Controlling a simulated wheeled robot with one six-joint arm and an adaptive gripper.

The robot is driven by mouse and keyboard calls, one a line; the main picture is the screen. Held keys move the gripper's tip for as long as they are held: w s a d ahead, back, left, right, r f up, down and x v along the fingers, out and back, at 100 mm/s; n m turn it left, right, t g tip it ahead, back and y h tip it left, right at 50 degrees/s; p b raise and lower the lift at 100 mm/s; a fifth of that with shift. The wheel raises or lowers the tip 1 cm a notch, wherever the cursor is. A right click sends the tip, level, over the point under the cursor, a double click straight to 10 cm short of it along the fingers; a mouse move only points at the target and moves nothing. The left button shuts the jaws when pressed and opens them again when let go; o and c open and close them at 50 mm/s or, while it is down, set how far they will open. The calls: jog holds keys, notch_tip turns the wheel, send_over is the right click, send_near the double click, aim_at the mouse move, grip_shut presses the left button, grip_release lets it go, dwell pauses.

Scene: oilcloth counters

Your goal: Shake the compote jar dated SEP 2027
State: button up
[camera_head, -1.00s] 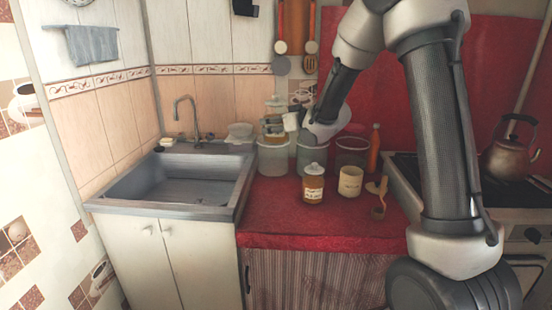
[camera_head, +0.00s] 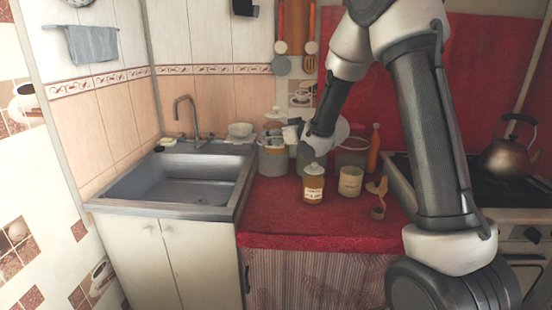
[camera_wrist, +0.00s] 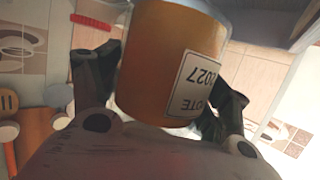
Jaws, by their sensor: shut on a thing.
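My gripper (camera_wrist: 165,100) is shut on a compote jar (camera_wrist: 150,60) with amber-brown contents. In the wrist view the jar fills the space between the fingers. Its white label (camera_wrist: 200,85) appears upside down, with "2027" and "OTE" legible; the month cannot be read. In the head view my gripper (camera_head: 292,132) is over the back of the counter, partly hidden by my arm, and the held jar is small and hard to make out in front of the canisters. A second amber jar (camera_head: 313,190) with a pale lid and label stands upright on the red counter; its label is too small to read.
A grey canister (camera_head: 272,161) and an orange bottle (camera_head: 374,148) stand behind. The sink (camera_head: 175,180) is left, the kettle (camera_head: 508,155) right. The counter's front is clear.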

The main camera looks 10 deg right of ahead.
aim_at(277, 153)
notch_tip(277, 153, up, 4)
jog(key=shift+r, duration=0.15)
notch_tip(277, 153, down, 11)
jog(key=shift+f, duration=0.1)
dwell(0.6)
